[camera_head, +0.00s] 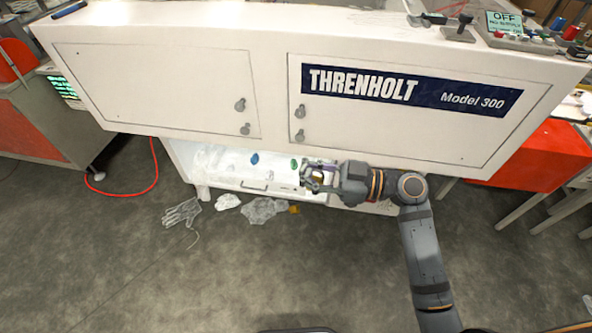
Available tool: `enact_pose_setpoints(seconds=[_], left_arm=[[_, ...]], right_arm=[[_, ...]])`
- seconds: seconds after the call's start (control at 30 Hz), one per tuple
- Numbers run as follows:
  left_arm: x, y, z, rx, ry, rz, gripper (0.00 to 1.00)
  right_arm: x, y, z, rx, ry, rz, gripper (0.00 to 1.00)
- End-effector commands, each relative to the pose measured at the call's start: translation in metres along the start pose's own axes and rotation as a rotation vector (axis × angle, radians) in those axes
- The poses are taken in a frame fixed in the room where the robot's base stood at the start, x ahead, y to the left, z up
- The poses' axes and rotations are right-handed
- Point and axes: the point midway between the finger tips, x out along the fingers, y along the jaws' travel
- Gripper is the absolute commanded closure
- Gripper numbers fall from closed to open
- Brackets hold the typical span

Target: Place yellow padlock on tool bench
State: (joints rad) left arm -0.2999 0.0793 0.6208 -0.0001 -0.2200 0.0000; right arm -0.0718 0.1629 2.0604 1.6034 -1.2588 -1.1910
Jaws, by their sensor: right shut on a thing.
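My right gripper (314,177) is in front of the open lower bay of the white machine, its arm coming in from the lower right. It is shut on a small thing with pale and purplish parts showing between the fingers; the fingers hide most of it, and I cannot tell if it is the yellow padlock. A small yellow-orange piece (294,209) lies just below the gripper at the edge of the crumpled film; I cannot tell what it is. My left gripper is not in view. No bench is clearly identifiable as the tool bench.
The white Threnholt machine (270,85) spans the top. Its lower bay (235,184) holds clear film and small blue and green pieces. A clear glove (182,212) and crumpled film (262,210) lie on the floor. Red-sided benches stand left (35,130) and right (545,150). The front floor is clear.

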Motion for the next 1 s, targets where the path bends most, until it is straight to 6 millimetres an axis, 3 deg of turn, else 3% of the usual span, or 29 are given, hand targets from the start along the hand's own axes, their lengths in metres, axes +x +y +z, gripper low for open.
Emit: enact_pose_setpoints(seconds=[0.23,0.63,0.83,1.0], left_arm=[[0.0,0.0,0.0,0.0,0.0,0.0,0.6],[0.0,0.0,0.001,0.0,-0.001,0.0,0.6],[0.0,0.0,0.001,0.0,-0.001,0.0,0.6],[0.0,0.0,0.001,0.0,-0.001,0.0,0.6]], right_arm=[[-0.014,-0.001,-0.001,-0.003,0.011,-0.185,1.0],[-0.011,0.004,0.001,-0.001,0.011,-0.146,1.0],[0.0,0.051,0.022,0.006,-0.007,0.234,1.0],[-0.03,0.095,0.062,0.012,-0.037,0.694,1.0]])
